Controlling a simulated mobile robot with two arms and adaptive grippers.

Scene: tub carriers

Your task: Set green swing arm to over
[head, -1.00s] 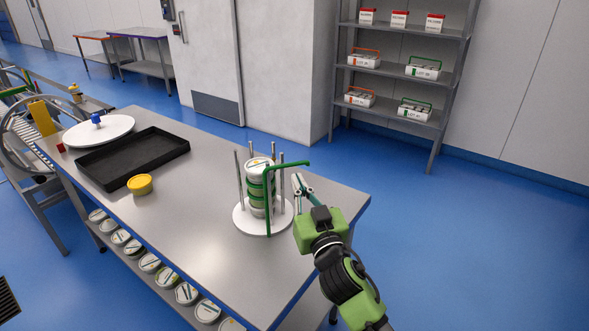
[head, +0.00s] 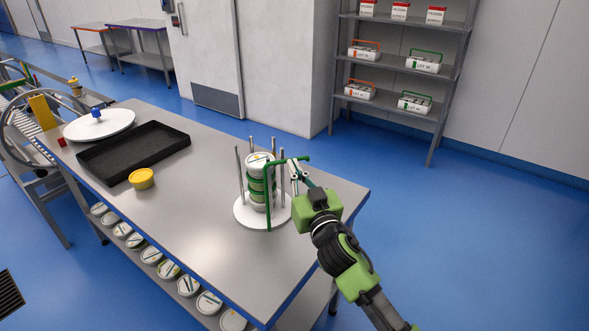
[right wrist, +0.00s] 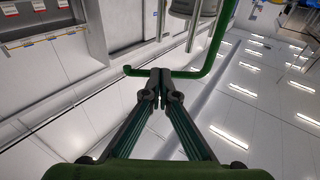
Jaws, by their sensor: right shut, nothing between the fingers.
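The green swing arm (head: 268,195) rises from the front of a round white carrier base (head: 245,213). Its top bar bends to the right and ends in a short downturned tip, beside the tub stack rather than across its top lid. The stack of white tubs with green bands (head: 259,170) stands between grey posts. My right gripper (head: 294,166) is shut and empty, with its fingertips close to the top bar. In the right wrist view the closed fingertips (right wrist: 160,84) overlap the green bar (right wrist: 190,74); I cannot tell if they touch. My left gripper is not in view.
A yellow tub (head: 141,179), a black tray (head: 170,135) and a white disc (head: 115,122) with a blue knob are on the table's left part. Several tubs line the shelf below. The table right of the carrier (head: 345,192) is clear apart from my arm.

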